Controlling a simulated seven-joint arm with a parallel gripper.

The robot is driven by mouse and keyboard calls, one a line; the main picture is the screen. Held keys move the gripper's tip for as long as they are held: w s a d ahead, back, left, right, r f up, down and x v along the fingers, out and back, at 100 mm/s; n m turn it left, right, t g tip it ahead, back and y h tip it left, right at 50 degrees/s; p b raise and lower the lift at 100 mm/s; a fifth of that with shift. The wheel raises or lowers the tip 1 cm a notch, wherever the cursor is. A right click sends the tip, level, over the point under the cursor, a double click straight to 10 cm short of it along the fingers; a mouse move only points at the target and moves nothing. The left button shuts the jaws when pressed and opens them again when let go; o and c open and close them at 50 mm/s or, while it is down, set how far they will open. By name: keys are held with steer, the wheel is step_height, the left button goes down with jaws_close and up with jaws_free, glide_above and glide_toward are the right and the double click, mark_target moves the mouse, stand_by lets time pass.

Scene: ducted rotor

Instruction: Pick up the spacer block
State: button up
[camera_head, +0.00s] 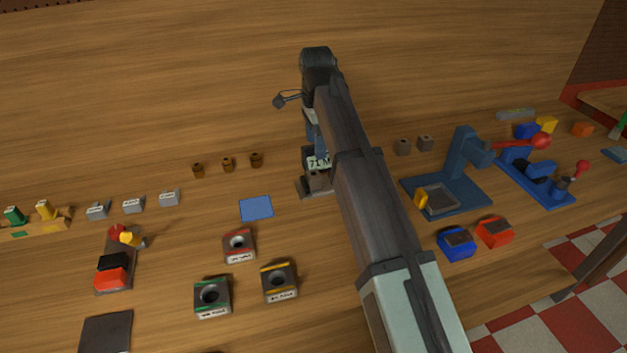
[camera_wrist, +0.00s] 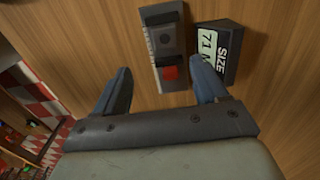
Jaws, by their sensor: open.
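My gripper (camera_wrist: 161,78) is open, with its two blue fingers apart and nothing held between them. I cannot tell for sure that this block is the spacer block. A black display (camera_wrist: 220,47) reading "SIZE 71" stands beside the base, near the right finger. In the head view my arm hides most of the gripper; the grey base (camera_head: 316,190) and display (camera_head: 319,163) show partly beside it.
Labelled grey blocks (camera_head: 133,205) and brown cylinders (camera_head: 228,165) lie to the left. A blue square (camera_head: 256,208) and ring-topped blocks (camera_head: 239,245) are nearer. A blue press (camera_head: 461,170) and a red-handled blue fixture (camera_head: 540,175) stand right. The table behind is clear.

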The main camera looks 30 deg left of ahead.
mark_target(314, 174)
step_height(314, 174, down, 8)
steer(key=shift+r, duration=0.25)
steer(key=shift+w+a+f, duration=0.1)
steer(key=shift+a+f, duration=0.15)
steer(key=shift+f, duration=1.1)
steer(key=shift+w+a+f, duration=0.1)
steer(key=shift+a+f, duration=0.1)
steer(key=shift+f, duration=1.1)
steer(key=c, duration=1.2)
